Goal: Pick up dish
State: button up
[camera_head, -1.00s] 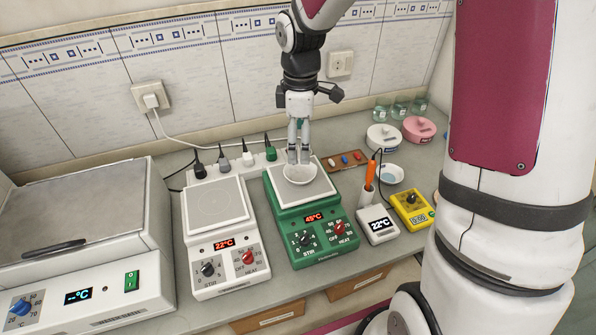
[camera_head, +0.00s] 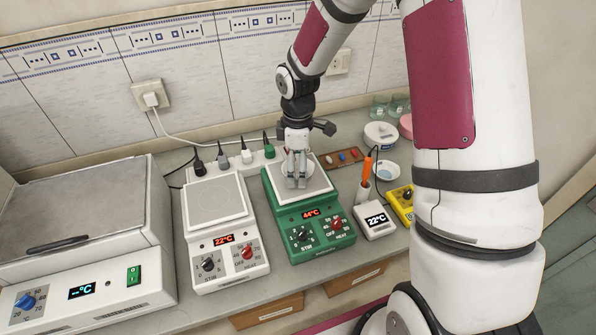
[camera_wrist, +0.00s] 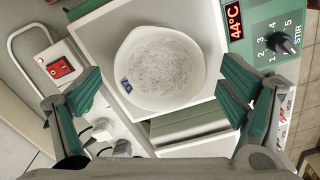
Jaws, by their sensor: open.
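The dish (camera_wrist: 160,62) is a small white round bowl with a pouring lip, a blue mark inside and fine pale grains on its bottom. It sits on the light square top plate of the green hotplate (camera_head: 316,242), which reads 44°C. My gripper (camera_head: 297,178) is low over this plate, and its fingers largely hide the dish in the head view. In the wrist view, my gripper (camera_wrist: 163,86) is open, with one green-padded finger to the left of the dish and one to the right. Gaps show between both fingers and the dish.
A white hotplate (camera_head: 223,238) reading 22°C stands left of the green one. A power strip (camera_head: 236,161) with plugs lies behind. To the right are an orange-handled probe (camera_head: 366,170), a 22°C meter (camera_head: 376,221) and a small blue-white dish (camera_head: 388,171).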

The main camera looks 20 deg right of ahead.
jog(key=c, duration=1.3)
jog(key=shift+r, duration=0.15)
jog(key=shift+w+r, duration=0.1)
jog(key=shift+r, duration=0.45)
notch_tip(320, 180, up, 2)
jog(key=shift+r+b, duration=0.1)
jog(key=shift+b, duration=0.25)
jog(key=s+a, duration=0.1)
jog(key=s, duration=0.4)
jog(key=s+a+r, duration=0.1)
jog(key=s, duration=0.4)
jog(key=s+a, duration=0.1)
jog(key=s, duration=0.5)
jog(key=shift+a+r, duration=0.15)
jog(key=shift+r, duration=0.1)
